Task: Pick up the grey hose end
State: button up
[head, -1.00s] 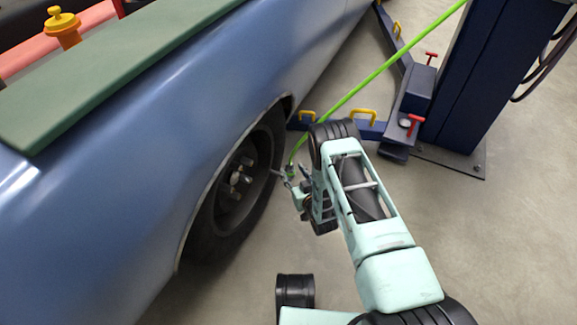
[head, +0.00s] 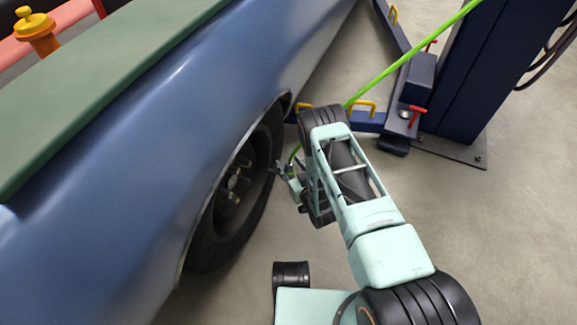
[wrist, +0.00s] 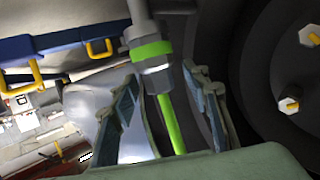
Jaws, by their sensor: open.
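The grey hose end (wrist: 157,78) shows in the wrist view, with a bright green band around it. The green hose (wrist: 172,125) runs from it down between my fingers. My gripper (wrist: 163,85) is open, with one finger on each side of the hose end and hose; I cannot tell whether either finger touches. In the head view, my gripper (head: 287,176) is small beside the car's wheel, and the green hose (head: 425,50) comes from the upper right and passes behind my arm. The hose end cannot be made out clearly there.
The blue car (head: 130,150) fills the left, its dark wheel (head: 236,190) close to my gripper. A navy lift post (head: 495,70) stands at the right, with a lift arm (head: 368,122) behind my arm. Open grey floor (head: 500,240) lies at the lower right.

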grip_shut()
jog(key=shift+r, duration=0.15)
dwell(0.4)
